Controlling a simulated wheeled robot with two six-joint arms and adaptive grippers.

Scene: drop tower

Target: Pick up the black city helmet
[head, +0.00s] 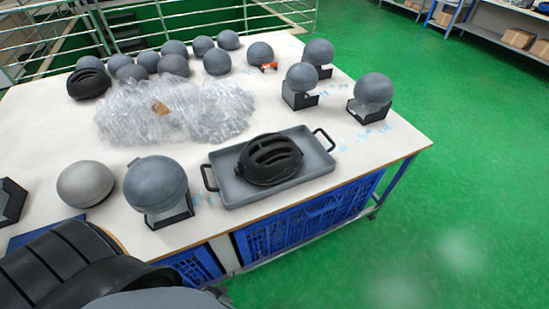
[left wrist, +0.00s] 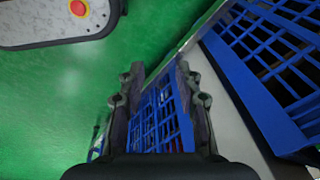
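A black helmet (head: 270,159) with long vents lies in a grey tray (head: 232,190) near the table's front edge in the head view. A second black helmet (head: 88,84) lies at the back left of the table. I cannot tell from its looks which one is called the city helmet. My left gripper (left wrist: 160,72) shows in the left wrist view with its two fingers apart and nothing between them. A blue crate (left wrist: 160,125) shows beyond the fingers. Neither helmet is in the left wrist view. My right gripper is not in view.
The white table (head: 60,140) carries several grey headforms, some in black cradles (head: 300,97). Crumpled clear wrap (head: 180,110) lies mid-table. A grey ball (head: 86,184) and a large headform (head: 156,184) stand left of the tray. Blue crates (head: 310,218) sit below. Green floor (head: 450,150) is free at right.

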